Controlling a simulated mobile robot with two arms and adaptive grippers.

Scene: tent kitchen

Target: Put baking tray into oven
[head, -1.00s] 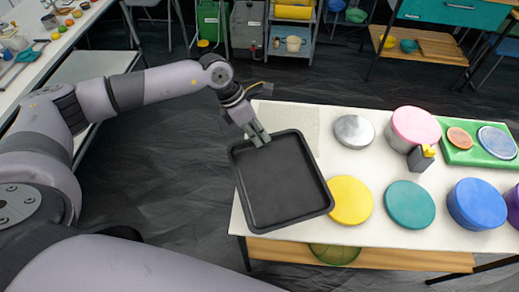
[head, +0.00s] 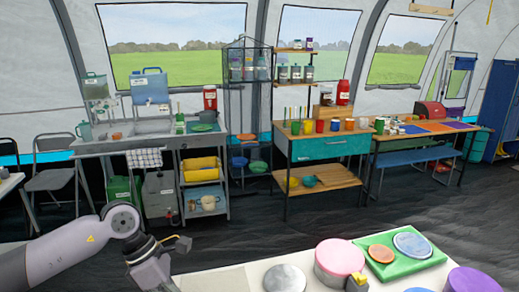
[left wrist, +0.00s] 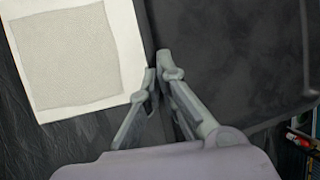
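The dark baking tray (left wrist: 240,60) fills the upper right of the left wrist view. It lies below the head view's frame. My left gripper (left wrist: 160,76) has its fingers close together at the tray's edge, with the rim seemingly pinched between them. My right gripper is in neither view. I cannot make out an oven for certain in the head view.
A white table (head: 225,280) at the bottom holds a pink round tin (head: 340,258), a grey lid (head: 285,279) and a green board (head: 400,262). Beyond lie open dark floor (head: 290,225), a sink unit (head: 150,140), a teal-drawer workbench (head: 325,148) and a blue bench (head: 410,153).

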